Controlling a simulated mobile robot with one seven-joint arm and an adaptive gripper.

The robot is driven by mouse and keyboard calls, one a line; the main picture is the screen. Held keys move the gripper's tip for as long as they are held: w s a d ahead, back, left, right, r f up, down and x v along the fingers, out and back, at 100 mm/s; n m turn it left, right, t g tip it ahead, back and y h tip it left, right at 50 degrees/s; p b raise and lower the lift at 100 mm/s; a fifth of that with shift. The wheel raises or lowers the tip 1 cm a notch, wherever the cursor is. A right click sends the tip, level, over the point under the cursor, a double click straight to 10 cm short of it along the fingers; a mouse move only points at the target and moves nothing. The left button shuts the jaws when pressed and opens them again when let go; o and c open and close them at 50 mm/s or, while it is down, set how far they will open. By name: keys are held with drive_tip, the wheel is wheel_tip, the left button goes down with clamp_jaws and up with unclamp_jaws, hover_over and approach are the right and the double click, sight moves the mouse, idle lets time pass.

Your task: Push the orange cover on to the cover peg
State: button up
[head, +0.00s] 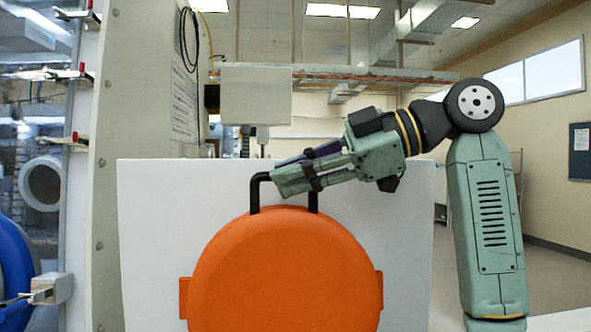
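The orange cover (285,275) is a large round disc with side tabs, upright in front of a white panel. Its black handle (254,192) stands up from its top edge. My gripper (276,182) comes in from the right and its fingers lie across the top bar of the handle, hiding most of that bar. The fingers look close together around the bar. The cover's lower edge is cut off by the frame. I cannot make out the cover peg; it may be hidden behind the cover.
The white panel (400,220) stands behind the cover. A grey-beige glovebox wall (130,150) rises at the left, with clamps and a blue ring (15,270) beyond it. A grey box (255,95) hangs above the panel. Open room lies at the right.

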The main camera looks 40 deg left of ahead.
drive_tip(key=o, duration=0.3)
drive_tip(key=shift+d, duration=0.1)
drive_tip(key=v, duration=1.2)
drive_tip(key=shift+s, duration=0.15)
